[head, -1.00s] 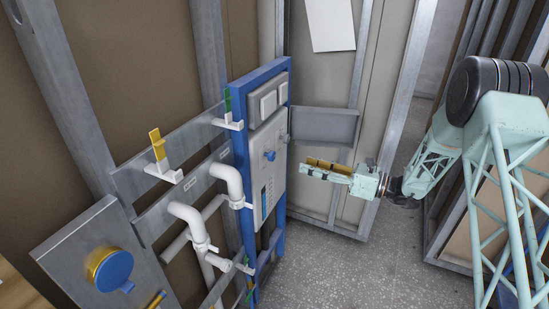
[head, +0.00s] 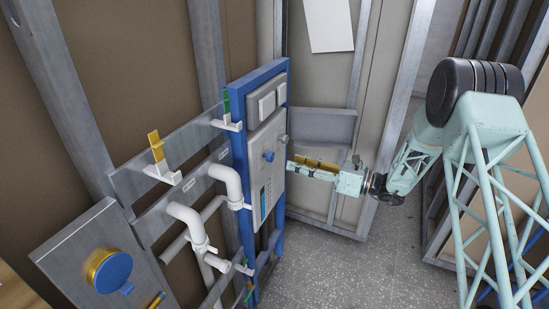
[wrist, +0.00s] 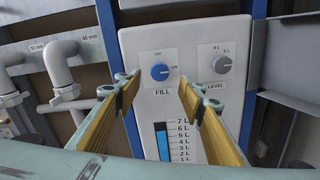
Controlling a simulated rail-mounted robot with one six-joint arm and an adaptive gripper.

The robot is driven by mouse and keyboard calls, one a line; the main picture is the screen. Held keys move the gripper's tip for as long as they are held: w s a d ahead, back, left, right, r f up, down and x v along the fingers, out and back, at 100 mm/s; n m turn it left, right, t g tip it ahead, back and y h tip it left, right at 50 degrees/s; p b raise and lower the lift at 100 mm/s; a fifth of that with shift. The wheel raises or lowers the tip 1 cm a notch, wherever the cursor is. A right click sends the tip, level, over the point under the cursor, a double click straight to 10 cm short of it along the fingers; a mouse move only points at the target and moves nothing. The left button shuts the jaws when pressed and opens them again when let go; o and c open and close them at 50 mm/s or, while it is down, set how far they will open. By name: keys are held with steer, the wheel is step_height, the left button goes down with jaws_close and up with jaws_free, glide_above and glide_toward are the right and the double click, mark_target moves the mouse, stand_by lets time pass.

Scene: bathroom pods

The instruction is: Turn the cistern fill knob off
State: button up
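The blue fill knob (wrist: 160,72) sits on a white square plate above the word FILL, on the grey cistern panel (wrist: 140,48). Its white mark appears to point right, at ON; OFF is printed above it. In the head view the knob (head: 268,156) sticks out of the panel in the blue frame. My gripper (wrist: 160,88) is open and empty, its two yellow-lined fingers spread to the lower left and lower right of the knob, apparently short of it. In the head view my gripper (head: 290,165) reaches left, its tips close to the panel.
A grey level knob (wrist: 222,65) is right of the fill knob, just beyond my right fingertip. A gauge (wrist: 164,142) with a blue column is below. White pipes (head: 190,215) and a blue-capped fitting (head: 114,272) are to the left. A grey metal plate (head: 322,125) is behind my gripper.

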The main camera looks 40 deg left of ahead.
mark_target(273, 157)
steer(key=shift+x, duration=4.8)
steer(key=shift+c, duration=0.5)
steer(key=c, duration=0.8)
